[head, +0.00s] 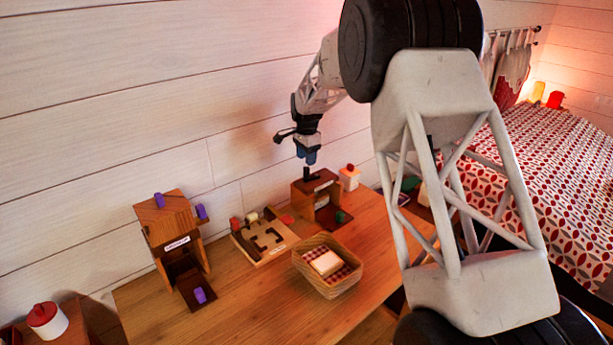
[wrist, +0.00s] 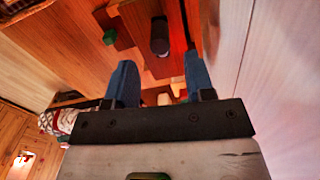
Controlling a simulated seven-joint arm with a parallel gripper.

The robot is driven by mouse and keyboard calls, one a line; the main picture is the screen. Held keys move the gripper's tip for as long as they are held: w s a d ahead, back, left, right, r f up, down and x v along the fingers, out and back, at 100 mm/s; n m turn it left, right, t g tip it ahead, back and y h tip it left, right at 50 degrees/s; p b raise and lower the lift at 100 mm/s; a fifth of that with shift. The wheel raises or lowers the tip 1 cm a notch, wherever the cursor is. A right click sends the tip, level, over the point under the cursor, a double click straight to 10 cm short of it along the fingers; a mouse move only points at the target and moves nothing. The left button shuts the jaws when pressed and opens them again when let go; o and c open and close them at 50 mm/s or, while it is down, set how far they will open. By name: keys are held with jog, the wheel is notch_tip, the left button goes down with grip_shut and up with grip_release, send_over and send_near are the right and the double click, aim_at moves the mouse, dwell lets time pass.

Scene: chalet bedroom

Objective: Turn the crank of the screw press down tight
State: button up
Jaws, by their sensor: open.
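The screw press appears to be the dark brown wooden box-like frame (head: 301,203) at the back of the table, near the wall. A small black upright handle (head: 307,174) stands on its top, with a green piece (head: 341,216) low at its front right. My gripper (head: 306,158), with blue fingers, points down just above the handle. In the wrist view my gripper (wrist: 158,75) is open and empty; the black handle end (wrist: 160,38) shows ahead, between the lines of the two fingers but apart from both. How far down the screw sits cannot be told.
A wicker basket (head: 341,287) with a checked cloth and a pale block stands in front. A wooden maze board (head: 268,250) lies left of the press. A wooden stand (head: 150,222) with purple pieces is farther left. A white red-topped jar (head: 349,180) stands close behind the press.

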aim_at(307, 168)
jog(key=shift+m, duration=0.5)
jog(key=shift+f, duration=0.15)
jog(key=shift+f, duration=3.75)
jog(key=shift+c, duration=0.3)
jog(key=c, duration=0.8)
jog(key=shift+s+n, duration=0.1)
jog(key=shift+n, duration=0.2)
